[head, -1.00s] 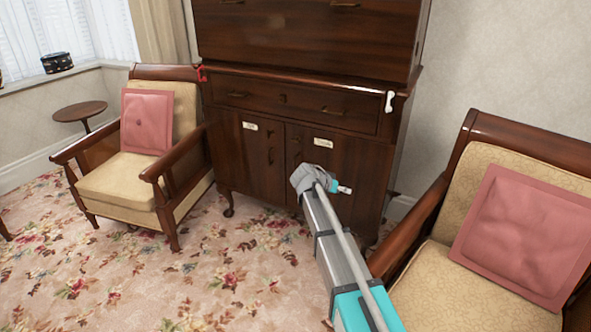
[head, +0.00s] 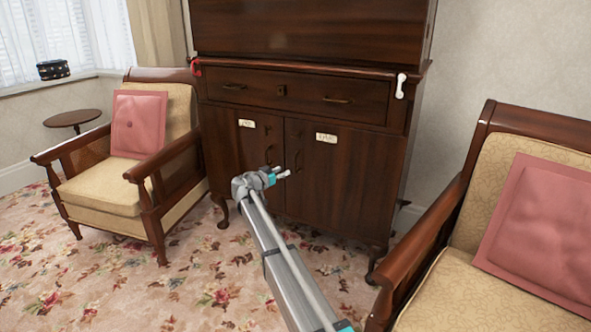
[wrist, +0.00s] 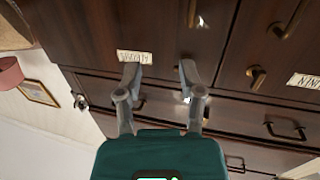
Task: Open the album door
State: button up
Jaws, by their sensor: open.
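The dark wooden cabinet has two lower doors with pale labels whose writing I cannot read reliably. The left door (head: 225,150) has a label (head: 247,124) and a dark handle (head: 268,155). The right door (head: 345,185) has a label (head: 326,138) and a handle (head: 299,160) near the middle seam. My gripper (head: 281,174) is open and empty in front of the doors, near these handles. The wrist view looks upside down; the open fingers (wrist: 160,78) show against the cabinet front, with a label (wrist: 135,57) beyond the left finger and a handle (wrist: 195,14) beyond the right.
A wide drawer (head: 300,98) sits above the doors. A red item (head: 196,67) and a white item (head: 401,86) hang at the cabinet's upper corners. Armchairs stand left (head: 105,190) and right (head: 440,290). Carpet (head: 190,295) is open in front.

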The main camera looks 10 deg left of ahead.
aim_at(295, 159)
jog(key=shift+t, duration=0.6)
jog(key=a, duration=0.1)
jog(key=w+a, duration=0.1)
jog(key=a+f+b, duration=0.1)
jog(key=shift+w+a, duration=0.35)
jog(key=shift+a, duration=0.05)
jog(key=shift+w, duration=0.1)
jog(key=x, duration=1.3)
jog(key=shift+w+d, duration=0.15)
jog(key=shift+w, duration=0.15)
jog(key=shift+f, duration=0.1)
grip_shut()
